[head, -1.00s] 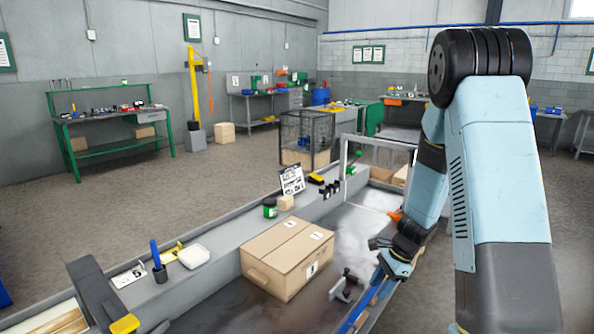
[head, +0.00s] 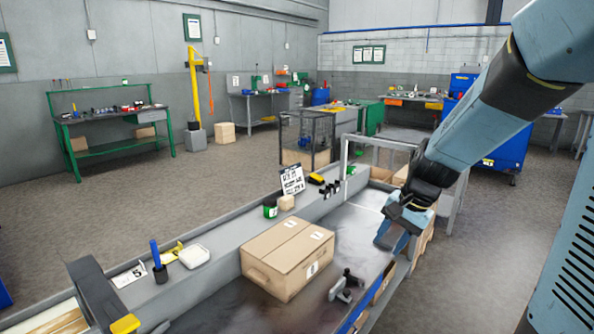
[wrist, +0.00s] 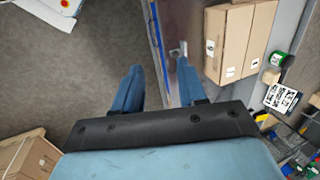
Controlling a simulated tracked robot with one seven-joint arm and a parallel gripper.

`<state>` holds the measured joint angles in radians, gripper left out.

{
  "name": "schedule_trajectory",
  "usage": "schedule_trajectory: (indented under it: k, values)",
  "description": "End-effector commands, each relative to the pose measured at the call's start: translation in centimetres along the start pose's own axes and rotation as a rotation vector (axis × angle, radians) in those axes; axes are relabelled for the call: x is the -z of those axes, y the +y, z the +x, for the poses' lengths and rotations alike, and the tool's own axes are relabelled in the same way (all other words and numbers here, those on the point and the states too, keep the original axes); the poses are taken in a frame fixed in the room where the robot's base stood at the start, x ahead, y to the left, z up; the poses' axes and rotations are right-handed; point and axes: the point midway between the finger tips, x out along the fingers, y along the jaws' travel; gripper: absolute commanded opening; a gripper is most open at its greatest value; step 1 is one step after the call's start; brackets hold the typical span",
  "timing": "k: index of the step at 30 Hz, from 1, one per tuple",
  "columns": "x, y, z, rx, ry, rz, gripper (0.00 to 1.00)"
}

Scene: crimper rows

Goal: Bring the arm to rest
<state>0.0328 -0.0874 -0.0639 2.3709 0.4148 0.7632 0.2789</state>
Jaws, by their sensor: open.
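My gripper (wrist: 158,88) is open in the wrist view, with its two blue fingers apart and nothing between them. In the head view my gripper (head: 392,238) hangs at the right side of the grey workbench (head: 345,225), near its blue front edge. The arm reaches down to it from the upper right. The fingertips are partly hidden in the head view.
A closed cardboard box (head: 288,258) lies on the bench, with a small metal clamp-like fitting (head: 346,285) beside it. A metal frame (head: 345,160) stands at the bench's far end. A blue cabinet (head: 505,140) stands behind my arm. Open floor lies right of the bench.

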Motion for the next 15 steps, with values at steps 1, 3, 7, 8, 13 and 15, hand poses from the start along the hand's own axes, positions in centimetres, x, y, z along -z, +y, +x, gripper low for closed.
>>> schedule_trajectory:
  k: [1, 3, 7, 8, 13, 15]
  values:
    - [-0.7, 0.1, -1.2, 0.003, 0.021, -0.043, 0.41]
    - [-1.6, 0.3, -2.6, 0.001, 0.047, -0.102, 0.41]
    - [-3.4, 0.9, -5.1, -0.008, 0.095, -0.211, 0.41]
    - [-3.8, 1.0, -5.7, -0.01, 0.107, -0.235, 0.41]
    - [-6.0, 2.1, -8.6, -0.031, 0.178, -0.37, 0.41]
    - [-6.9, 2.7, -9.7, -0.042, 0.208, -0.423, 0.41]
